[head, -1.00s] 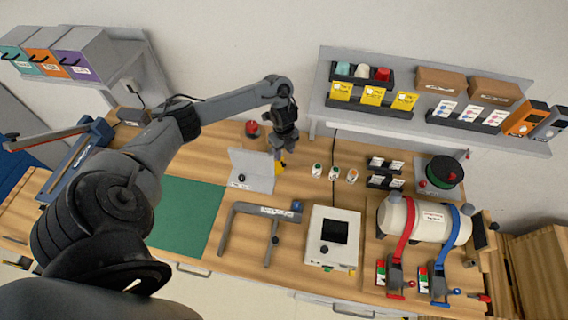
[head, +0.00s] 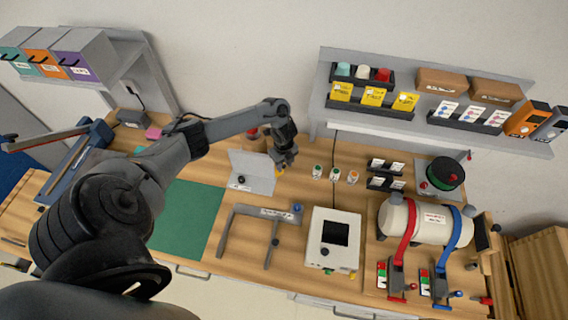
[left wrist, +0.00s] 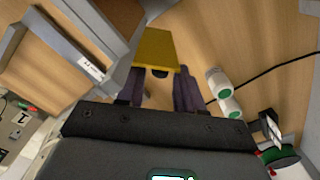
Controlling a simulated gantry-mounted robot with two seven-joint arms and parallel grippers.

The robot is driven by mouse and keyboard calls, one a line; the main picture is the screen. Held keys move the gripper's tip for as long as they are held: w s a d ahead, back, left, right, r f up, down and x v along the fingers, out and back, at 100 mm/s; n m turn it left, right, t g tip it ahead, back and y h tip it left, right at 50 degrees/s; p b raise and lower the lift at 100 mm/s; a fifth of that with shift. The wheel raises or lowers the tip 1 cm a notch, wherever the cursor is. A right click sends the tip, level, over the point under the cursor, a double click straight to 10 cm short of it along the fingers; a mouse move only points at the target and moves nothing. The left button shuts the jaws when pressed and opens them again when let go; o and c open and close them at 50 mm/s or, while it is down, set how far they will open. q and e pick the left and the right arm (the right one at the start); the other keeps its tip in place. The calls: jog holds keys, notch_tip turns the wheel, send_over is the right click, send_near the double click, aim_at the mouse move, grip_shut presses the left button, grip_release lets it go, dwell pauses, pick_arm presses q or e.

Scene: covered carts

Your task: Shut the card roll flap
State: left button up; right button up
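A pale grey box-like unit (head: 262,183) with a raised plate (head: 252,162) and a black knob stands mid-bench. A yellow plate (head: 279,172), which I take to be the flap, sits at its right side, mostly hidden by my gripper; I cannot tell how it is hinged. In the left wrist view the yellow plate (left wrist: 157,48) shows large, with a dark knob at its near edge. My left gripper (head: 283,167) is just above and beside it. Its fingers (left wrist: 160,88) are apart, with the plate beyond their gap; contact is unclear. My right gripper is not in view.
Several small bottles (head: 335,174) stand close to the right of my left gripper. A grey bracket (head: 262,212) and a white device (head: 324,256) stand in front. A red object (head: 252,134) is behind. The green mat (head: 188,222) is clear.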

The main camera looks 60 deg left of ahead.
pick_arm(q)
grip_shut()
jog(key=shift+w+a+r+n+p, duration=0.15)
jog(key=shift+a+n+p, duration=0.1)
jog(key=shift+n+p, duration=0.7)
jog(key=n, duration=0.1)
jog(key=a+n+p, duration=0.1)
jog(key=n, duration=0.1)
jog(key=n+p, duration=0.1)
jog(key=n, duration=0.1)
jog(key=shift+w+a+n, duration=0.15)
jog(key=shift+a+n, duration=0.1)
jog(key=shift+a, duration=0.05)
jog(key=shift+a+n+p, duration=0.25)
jog(key=shift+n+p, duration=0.3)
jog(key=shift+n, duration=0.25)
jog(key=shift+o, duration=1.2)
grip_release()
